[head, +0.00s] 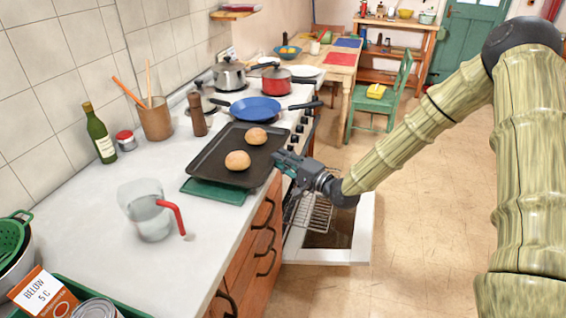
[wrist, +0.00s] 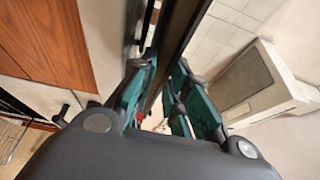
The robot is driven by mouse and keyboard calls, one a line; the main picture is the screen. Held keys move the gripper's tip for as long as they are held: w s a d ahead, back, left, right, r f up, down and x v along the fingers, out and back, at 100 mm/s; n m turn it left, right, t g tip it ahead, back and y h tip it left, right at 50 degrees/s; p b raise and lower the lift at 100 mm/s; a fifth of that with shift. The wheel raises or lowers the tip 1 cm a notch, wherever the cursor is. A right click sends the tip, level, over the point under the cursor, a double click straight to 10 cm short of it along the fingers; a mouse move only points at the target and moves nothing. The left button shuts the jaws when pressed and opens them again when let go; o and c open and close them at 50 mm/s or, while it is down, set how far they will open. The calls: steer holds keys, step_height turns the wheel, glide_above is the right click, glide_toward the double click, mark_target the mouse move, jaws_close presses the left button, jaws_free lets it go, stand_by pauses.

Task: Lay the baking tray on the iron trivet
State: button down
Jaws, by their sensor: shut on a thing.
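The dark baking tray (head: 206,153) carries two round buns (head: 237,160) (head: 256,136) and is over the left counter, in front of the stove. My gripper (head: 283,163) is shut on the tray's right edge. In the wrist view, the dark tray (wrist: 178,35) runs between the green fingers of my gripper (wrist: 165,85). A green flat thing (head: 215,193) shows under the tray's near edge. I cannot tell whether the tray touches it. I cannot make out the iron trivet in either view.
A glass jug (head: 148,212) with a red handle stands in front of the tray. A pepper mill (head: 197,115) and utensil pot (head: 156,120) stand behind it. A blue pan (head: 254,108) sits on the stove. The oven door (head: 325,252) hangs open below my gripper.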

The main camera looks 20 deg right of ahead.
steer(key=shift+f, duration=0.75)
steer(key=c, duration=1.7)
jaws_free()
